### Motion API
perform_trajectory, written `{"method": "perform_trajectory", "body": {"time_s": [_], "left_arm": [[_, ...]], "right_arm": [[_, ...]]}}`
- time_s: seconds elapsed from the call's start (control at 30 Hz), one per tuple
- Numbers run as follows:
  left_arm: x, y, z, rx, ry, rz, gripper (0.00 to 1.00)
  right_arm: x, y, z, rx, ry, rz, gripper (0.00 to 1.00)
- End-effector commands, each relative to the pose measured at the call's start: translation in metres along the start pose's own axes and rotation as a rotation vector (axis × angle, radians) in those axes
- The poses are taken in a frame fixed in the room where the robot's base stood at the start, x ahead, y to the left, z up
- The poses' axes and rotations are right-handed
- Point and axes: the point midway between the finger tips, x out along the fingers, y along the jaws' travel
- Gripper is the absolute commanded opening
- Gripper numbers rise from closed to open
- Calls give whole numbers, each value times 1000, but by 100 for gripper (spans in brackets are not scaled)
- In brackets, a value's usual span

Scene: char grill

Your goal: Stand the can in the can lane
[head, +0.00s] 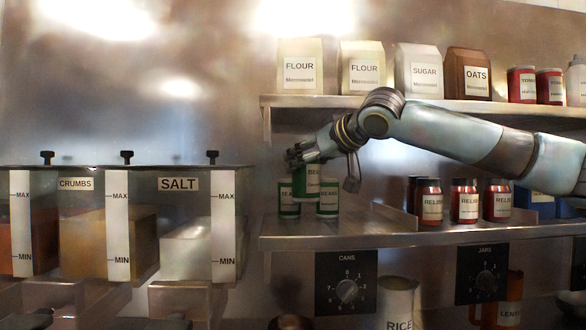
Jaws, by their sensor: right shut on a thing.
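My right gripper (308,157) reaches in from the right over the lower shelf. It is shut on a green can (315,175) labelled as beans. Two more green bean cans, one at left (289,198) and one at right (327,200), stand on the left part of the lower shelf. The held can shows higher than these two and between them, and looks upright. I cannot tell whether it touches them. The can lane (365,222) is the shelf section above the dial marked CANS. My left gripper is not in view.
A low divider (403,218) separates the can lane from several red relish jars (464,202). The lane is bare right of the cans. An upper shelf (420,102) with flour, sugar and oats runs above my arm. Clear bins (120,225) stand at left.

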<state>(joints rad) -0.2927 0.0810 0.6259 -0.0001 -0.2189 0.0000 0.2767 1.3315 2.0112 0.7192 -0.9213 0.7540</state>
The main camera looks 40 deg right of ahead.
Motion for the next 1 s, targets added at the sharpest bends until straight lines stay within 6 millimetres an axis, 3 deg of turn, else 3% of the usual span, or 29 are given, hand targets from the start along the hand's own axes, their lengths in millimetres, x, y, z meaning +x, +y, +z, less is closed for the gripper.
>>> {"method": "perform_trajectory", "body": {"time_s": [0.07, 0.43, 0.7, 1.0], "left_arm": [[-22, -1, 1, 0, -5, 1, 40], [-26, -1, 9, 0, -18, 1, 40], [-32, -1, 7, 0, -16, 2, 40], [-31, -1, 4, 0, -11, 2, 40]], "right_arm": [[1, -9, -7, 11, 0, -7, 12], [24, -23, 10, 1, -1, 0, 12], [36, -23, 44, -1, -3, 0, 12], [37, -23, 46, -1, 0, -1, 12]]}}
